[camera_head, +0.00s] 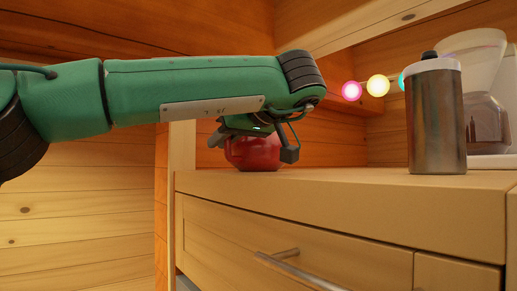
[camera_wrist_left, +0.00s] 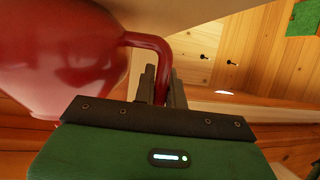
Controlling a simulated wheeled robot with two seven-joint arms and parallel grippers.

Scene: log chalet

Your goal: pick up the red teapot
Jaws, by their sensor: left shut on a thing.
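The red teapot (camera_head: 254,152) sits on the wooden cabinet top, near its left end. Its upper part is hidden behind my left gripper in the head view. In the left wrist view the red teapot (camera_wrist_left: 65,55) fills the upper left, and its curved handle runs down between the fingers. My left gripper (camera_head: 270,145) is at the teapot; in the wrist view the left gripper (camera_wrist_left: 162,85) is shut on the handle. I cannot tell any gap between the teapot and the cabinet top. My right gripper is not in view.
A metal shaker (camera_head: 436,118) with a white top stands on the cabinet top (camera_head: 350,190) to the right. A coffee maker (camera_head: 487,100) is behind it. Coloured round lights (camera_head: 378,86) hang at the back. The drawer handle (camera_head: 298,271) sticks out below. The cabinet top between teapot and shaker is clear.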

